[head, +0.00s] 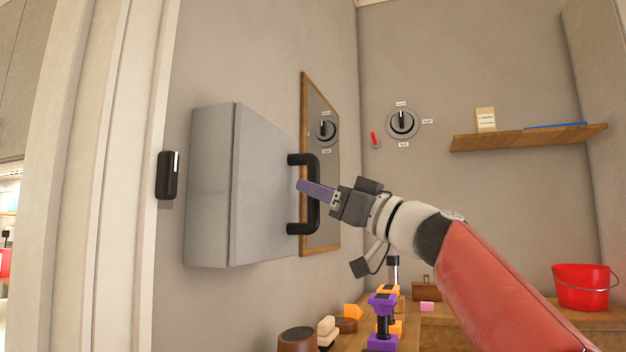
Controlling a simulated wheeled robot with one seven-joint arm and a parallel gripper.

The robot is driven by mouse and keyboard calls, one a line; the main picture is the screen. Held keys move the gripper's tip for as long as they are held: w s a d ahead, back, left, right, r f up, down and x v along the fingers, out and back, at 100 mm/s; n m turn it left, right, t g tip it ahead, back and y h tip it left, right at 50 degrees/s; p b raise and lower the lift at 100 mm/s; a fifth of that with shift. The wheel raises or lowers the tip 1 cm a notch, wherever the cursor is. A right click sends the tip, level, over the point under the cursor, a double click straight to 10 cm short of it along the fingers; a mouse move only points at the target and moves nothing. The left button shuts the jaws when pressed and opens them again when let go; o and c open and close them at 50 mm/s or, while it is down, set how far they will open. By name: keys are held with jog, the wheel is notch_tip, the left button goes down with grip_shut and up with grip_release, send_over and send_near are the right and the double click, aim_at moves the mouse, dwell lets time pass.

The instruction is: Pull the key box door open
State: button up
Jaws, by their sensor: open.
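The key box (210,185) is a grey metal box on the left wall. Its door (262,190) faces right and looks closed against the box body. A black bar handle (312,212) stands out from the right side of the door. My gripper (303,187) is at the middle of the handle, with a purple finger reaching across the bar toward the door. Only one finger shows clearly; the other is hidden. The jaws are open, and I cannot tell whether they touch the handle.
A rotary dial (402,123) is on the back wall, beside a shelf (528,137). Below are a counter with a brown cup (297,340), purple-and-orange objects (382,305) and a red bucket (583,287). The air left of my forearm is clear.

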jog(key=shift+x, duration=0.8)
grip_shut()
